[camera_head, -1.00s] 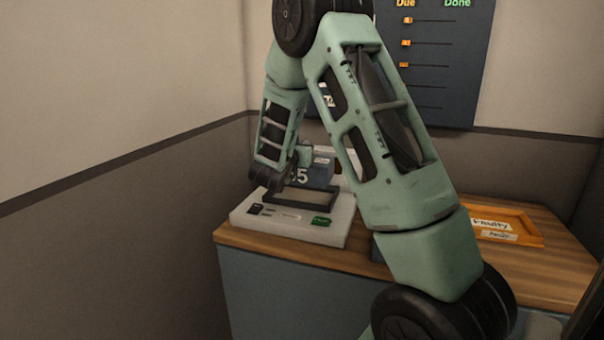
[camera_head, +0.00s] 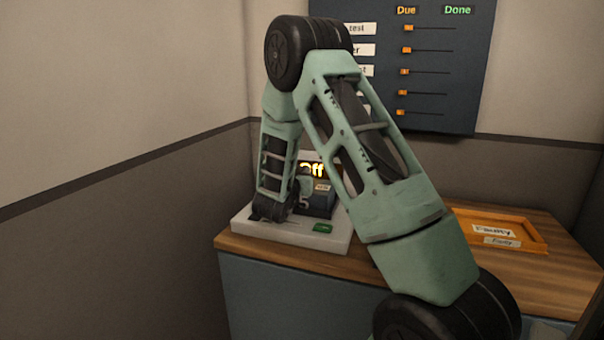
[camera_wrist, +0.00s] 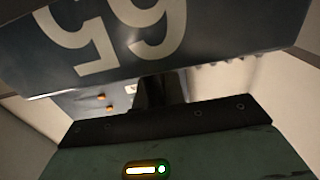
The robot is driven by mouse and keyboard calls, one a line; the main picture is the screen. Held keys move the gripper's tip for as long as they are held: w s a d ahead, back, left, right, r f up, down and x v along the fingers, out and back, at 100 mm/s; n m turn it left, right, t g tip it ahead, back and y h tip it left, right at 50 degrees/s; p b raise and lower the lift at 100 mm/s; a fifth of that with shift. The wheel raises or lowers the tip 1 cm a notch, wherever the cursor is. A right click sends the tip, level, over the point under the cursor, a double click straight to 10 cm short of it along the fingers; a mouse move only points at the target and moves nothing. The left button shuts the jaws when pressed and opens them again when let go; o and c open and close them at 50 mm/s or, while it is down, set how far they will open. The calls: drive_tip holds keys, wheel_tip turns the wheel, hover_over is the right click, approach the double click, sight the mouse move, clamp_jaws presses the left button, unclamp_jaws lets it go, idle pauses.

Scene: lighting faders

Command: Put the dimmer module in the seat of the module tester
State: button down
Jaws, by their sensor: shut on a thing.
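The dimmer module is a dark block with a large pale number. In the head view the module (camera_head: 320,203) stands low over the seat area of the module tester (camera_head: 270,231), a pale box with a green label. My arm hides part of the module and most of the seat, so I cannot tell whether it is fully down. In the wrist view the module (camera_wrist: 200,45) fills the top, its 65 upside down. My gripper (camera_wrist: 156,92) is shut on the module; its fingertips are mostly hidden. A display (camera_head: 313,169) behind the module reads Off.
An orange tray (camera_head: 540,240) labelled Faulty lies on the wooden counter (camera_head: 520,275) at the right. A dark wall board (camera_head: 430,115) with Due and Done columns and sliders hangs behind. The wall is close on the left.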

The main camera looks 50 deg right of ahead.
drive_tip(key=c, duration=1.5)
unclamp_jaws()
drive_tip(key=shift+o, duration=0.2)
drive_tip(key=shift+r, duration=0.1)
drive_tip(key=v, duration=1.2)
drive_tip(key=shift+b, duration=0.35)
